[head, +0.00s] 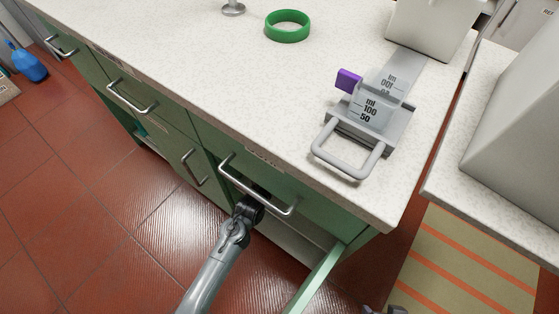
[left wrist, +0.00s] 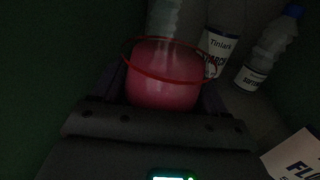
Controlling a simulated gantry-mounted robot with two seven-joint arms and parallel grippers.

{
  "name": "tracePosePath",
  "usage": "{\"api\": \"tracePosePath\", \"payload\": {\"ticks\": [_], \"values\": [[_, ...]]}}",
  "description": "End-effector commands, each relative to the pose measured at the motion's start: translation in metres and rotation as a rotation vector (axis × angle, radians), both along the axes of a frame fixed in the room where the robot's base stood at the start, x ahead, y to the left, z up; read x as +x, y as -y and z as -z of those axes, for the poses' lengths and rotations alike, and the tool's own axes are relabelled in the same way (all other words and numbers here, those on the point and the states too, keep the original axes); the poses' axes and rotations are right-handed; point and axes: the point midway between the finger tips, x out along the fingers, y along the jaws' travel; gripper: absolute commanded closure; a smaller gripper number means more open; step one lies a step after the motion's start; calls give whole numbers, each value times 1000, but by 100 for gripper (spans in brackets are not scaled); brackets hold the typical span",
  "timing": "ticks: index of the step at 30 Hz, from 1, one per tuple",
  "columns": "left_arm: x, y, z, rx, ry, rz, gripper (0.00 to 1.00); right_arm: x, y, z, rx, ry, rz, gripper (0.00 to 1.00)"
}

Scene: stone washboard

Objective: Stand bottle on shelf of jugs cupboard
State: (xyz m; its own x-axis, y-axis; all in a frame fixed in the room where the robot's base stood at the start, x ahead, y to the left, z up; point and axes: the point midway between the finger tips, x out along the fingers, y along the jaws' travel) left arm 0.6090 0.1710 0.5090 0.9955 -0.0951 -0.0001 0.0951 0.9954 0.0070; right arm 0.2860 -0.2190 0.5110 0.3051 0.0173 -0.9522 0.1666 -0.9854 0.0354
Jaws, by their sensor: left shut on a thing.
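The cupboard (head: 290,240) under the counter has its pale green door (head: 322,278) standing open. My left arm reaches into it in the head view, and the fingers are hidden under the counter. In the left wrist view my left gripper (left wrist: 164,92) is shut on a pink bottle (left wrist: 160,75) with a red rim line around it. A pale clear ribbed form (left wrist: 163,20) shows above the pink part; I cannot tell whether it belongs to the same bottle. The bottle's base and the shelf contact are hidden. Only grey bits, perhaps of my right gripper (head: 385,310), show at the bottom edge.
In the dark cupboard, a white labelled container (left wrist: 220,48) and a blue-capped bottle (left wrist: 272,48) stand right of the held bottle. A white labelled box (left wrist: 295,155) is nearer. On the counter (head: 215,70) are a green ring (head: 288,26) and a grey slicer-like tool (head: 368,115).

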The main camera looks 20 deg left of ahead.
Motion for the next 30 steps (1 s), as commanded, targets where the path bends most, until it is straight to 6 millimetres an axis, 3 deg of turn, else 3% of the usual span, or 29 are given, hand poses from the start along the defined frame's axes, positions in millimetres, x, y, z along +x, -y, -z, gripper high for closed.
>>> {"api": "tracePosePath", "payload": {"ticks": [5,6,11,22,30], "values": [[1,0,1,-1,3,0,77,0,-1,0,4,1,3,25],[0,0,3,-1,-1,-1,25,0,-1,0,4,1,3,25],[0,0,3,0,0,0,1,0,-1,0,6,1,4,25],[0,0,-1,1,1,0,1,0,-1,-2,6,1,3,25],[-36,-3,-3,-3,-5,0,1,0,0,-23,-1,1,-1,25]]}}
